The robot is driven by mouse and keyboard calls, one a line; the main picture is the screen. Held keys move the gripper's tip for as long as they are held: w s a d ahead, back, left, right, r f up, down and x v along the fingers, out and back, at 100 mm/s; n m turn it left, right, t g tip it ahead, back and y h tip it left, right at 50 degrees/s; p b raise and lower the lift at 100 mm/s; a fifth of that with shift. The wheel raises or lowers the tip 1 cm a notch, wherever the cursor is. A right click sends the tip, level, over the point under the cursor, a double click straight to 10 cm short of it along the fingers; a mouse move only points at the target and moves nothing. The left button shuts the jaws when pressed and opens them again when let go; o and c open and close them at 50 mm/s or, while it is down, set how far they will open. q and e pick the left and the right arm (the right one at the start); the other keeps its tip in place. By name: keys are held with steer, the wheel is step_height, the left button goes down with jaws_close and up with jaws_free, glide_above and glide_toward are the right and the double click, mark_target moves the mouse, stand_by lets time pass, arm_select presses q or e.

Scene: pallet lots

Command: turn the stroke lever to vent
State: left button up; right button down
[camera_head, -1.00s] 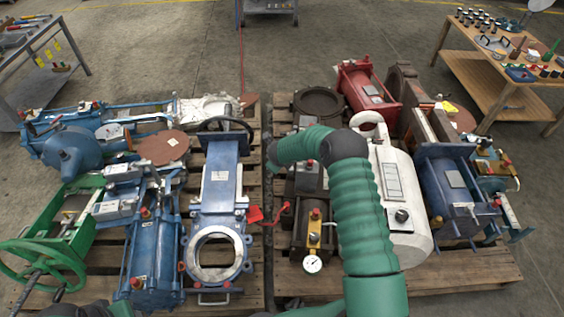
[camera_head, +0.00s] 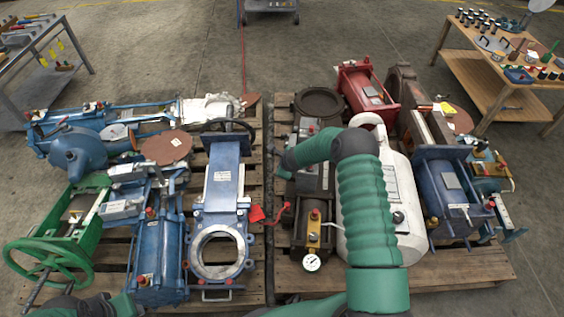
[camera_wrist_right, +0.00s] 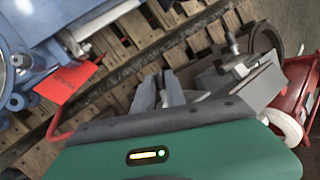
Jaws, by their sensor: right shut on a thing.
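The lever's markings cannot be read. My left arm (camera_head: 118,306) shows only at the bottom left edge; its fingers do not show.
A blue gate valve (camera_head: 222,185) with a red tag (camera_head: 257,214) lies left of the gap between pallets. A white cylinder (camera_head: 408,215) and a pressure gauge (camera_head: 312,263) lie near my right arm. A green handwheel (camera_head: 50,270) stands at the left.

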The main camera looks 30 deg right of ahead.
steer(key=shift+s+a+n+y+p, duration=0.15)
steer(key=shift+s+n+y+p, duration=0.2)
steer(key=shift+n, duration=0.35)
steer(key=shift+s+a+n+y+p, duration=0.15)
steer(key=shift+n+y+p, duration=0.25)
steer(key=shift+n, duration=0.3)
steer(key=c, duration=1.4)
jaws_free()
steer(key=shift+o, duration=0.2)
steer(key=p+v, duration=0.5)
steer(key=v, duration=1.1)
steer(key=shift+s+d+r, duration=0.2)
steer(key=shift+s+r, duration=0.05)
steer(key=shift+s, duration=0.05)
